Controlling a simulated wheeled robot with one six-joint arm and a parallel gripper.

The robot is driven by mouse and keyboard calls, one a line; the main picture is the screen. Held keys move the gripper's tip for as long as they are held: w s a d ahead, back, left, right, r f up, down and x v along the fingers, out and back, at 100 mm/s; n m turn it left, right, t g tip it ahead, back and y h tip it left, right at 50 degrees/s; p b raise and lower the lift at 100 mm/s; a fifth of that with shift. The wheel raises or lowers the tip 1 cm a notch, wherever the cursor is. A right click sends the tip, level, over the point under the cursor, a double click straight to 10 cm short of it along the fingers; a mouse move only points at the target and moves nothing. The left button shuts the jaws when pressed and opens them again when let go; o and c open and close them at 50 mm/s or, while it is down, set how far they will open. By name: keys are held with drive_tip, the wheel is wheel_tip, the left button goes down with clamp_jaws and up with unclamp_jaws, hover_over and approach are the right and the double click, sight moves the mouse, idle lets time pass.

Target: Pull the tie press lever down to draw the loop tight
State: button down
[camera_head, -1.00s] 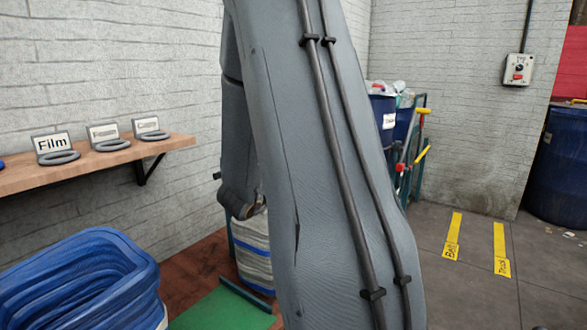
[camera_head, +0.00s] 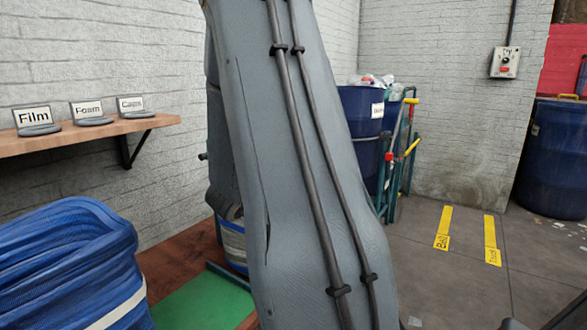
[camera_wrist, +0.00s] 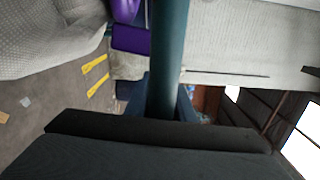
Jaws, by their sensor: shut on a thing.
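In the wrist view a dark teal bar (camera_wrist: 168,55), which looks like the press lever, runs down from the top edge to my gripper (camera_wrist: 165,115). My gripper shows as a wide black block across the lower part of that view. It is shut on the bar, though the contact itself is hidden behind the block. In the head view my own grey arm fills the middle and my gripper cannot be made out. The loop and the body of the press cannot be identified in either view.
A wooden shelf (camera_head: 80,143) with Film, Foam and Caps signs is on the left wall. Blue drums (camera_head: 360,115) and a teal rack (camera_head: 397,165) stand behind my arm. Floor with yellow strips (camera_head: 443,228) is open at right.

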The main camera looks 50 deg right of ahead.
drive_tip(key=shift+f, duration=0.35)
drive_tip(key=c, duration=1.5)
unclamp_jaws()
drive_tip(key=shift+w+a, duration=0.1)
drive_tip(key=shift+c, duration=0.2)
drive_tip(key=shift+a+r, duration=0.1)
drive_tip(key=shift+a, duration=0.3)
drive_tip(key=shift+s+a, duration=0.2)
drive_tip(key=shift+a, duration=0.95)
drive_tip(key=shift+s+a, duration=0.15)
drive_tip(key=shift+a, duration=1)
drive_tip(key=shift+s+a, duration=0.2)
drive_tip(key=shift+a, duration=0.95)
drive_tip(key=shift+a, duration=0.1)
drive_tip(key=s+a, duration=0.1)
drive_tip(key=a, duration=0.7)
drive_tip(key=shift+a, duration=0.4)
